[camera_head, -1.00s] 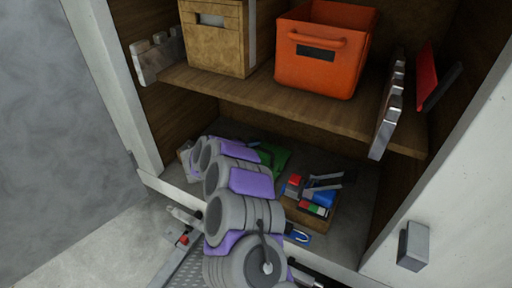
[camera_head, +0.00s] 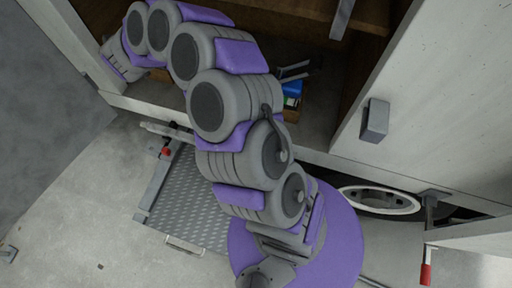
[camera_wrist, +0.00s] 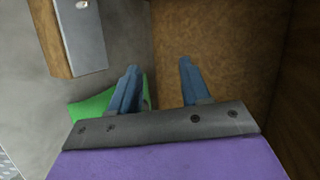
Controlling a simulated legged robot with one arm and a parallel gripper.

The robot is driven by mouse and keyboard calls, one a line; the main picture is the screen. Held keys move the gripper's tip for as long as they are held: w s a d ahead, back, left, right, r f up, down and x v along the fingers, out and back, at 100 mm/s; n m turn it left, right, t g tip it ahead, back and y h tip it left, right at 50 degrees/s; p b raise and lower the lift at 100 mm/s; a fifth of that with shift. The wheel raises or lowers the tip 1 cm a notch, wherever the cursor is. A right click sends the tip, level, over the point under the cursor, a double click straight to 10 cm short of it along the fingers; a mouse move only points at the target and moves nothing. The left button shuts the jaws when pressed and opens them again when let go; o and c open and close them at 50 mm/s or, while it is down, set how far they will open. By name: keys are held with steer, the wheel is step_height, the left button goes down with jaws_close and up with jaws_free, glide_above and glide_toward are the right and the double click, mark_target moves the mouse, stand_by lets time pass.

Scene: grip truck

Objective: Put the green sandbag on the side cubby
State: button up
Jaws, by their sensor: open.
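The green sandbag (camera_wrist: 93,107) shows in the wrist view as a green patch on a grey surface, left of and partly behind my gripper (camera_wrist: 158,84). My gripper's two blue fingers are apart, and no object shows between them. The left finger overlaps the edge of the sandbag in the picture; I cannot tell whether they touch. In the head view my arm reaches into the left of the truck's open cubby (camera_head: 318,118), and the fingers and sandbag are hidden there.
A brown wooden panel (camera_wrist: 222,50) stands beyond the fingers. A wooden piece with a metal plate (camera_wrist: 83,32) is at upper left. A metal step (camera_head: 195,200) lies below.

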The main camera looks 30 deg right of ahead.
steer(key=a+r+n+t+y, duration=0.2)
steer(key=a+r+n+y, duration=0.35)
steer(key=a+r, duration=0.4)
steer(key=s+a+r+n+g+y, duration=0.2)
steer(key=s+a+r+n+y, duration=0.15)
steer(key=s+a+n, duration=0.35)
steer(key=s+a+r+n+g+y, duration=0.15)
steer(key=s+n+y, duration=0.3)
steer(key=s, duration=0.45)
steer(key=s+d+f+n+g+h, duration=0.2)
steer(key=s+d, duration=0.4)
steer(key=s, duration=0.7)
steer(key=s+d+f+n+g+h, duration=0.2)
steer(key=s+d, duration=0.5)
steer(key=s, duration=0.6)
steer(key=s+d+f+n+g+h, duration=0.3)
steer(key=s+d+f+g, duration=0.2)
steer(key=s, duration=0.8)
steer(key=shift+d+f+n+g, duration=0.4)
steer(key=shift+d+g, duration=0.5)
steer(key=shift+g, duration=0.15)
steer(key=shift+s+a, duration=0.1)
steer(key=shift+a, duration=0.4)
